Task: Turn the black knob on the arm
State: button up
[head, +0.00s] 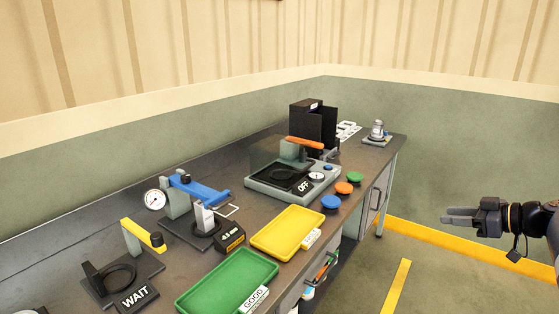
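A blue arm (200,188) on a grey post stands over a dark base at the left middle of the bench. A small black knob (186,178) sits on top of it. A round white dial (155,200) is to its left. Nearer, a yellow arm (138,232) on a grey post has a dark round knob (157,240) at its end. I cannot tell which knob is meant. My gripper (447,215) is at the far right, pointing left over the floor, clear of the bench and far from both arms. Its finger gap cannot be made out.
On the bench (55,247) are a green tray (268,281), a yellow tray (262,247), a grey machine with an orange handle (304,143) and an OFF sign, and coloured discs (344,188). A WAIT sign (137,299) is at the front left. Floor is open between gripper and bench.

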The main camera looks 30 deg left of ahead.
aim_at(185, 179)
jog(key=i+u, duration=0.5)
jog(key=i+l+u, duration=0.25)
jog(key=i+u, duration=0.25)
jog(key=i+l+u, duration=0.35)
jog(key=u, duration=0.15)
jog(key=i+l+u, duration=0.25)
jog(key=u, duration=0.2)
jog(key=i+l+u, duration=0.35)
jog(key=u, duration=0.15)
jog(key=i+l+u, duration=0.2)
jog(key=l+u, duration=0.25)
jog(key=l, duration=0.1)
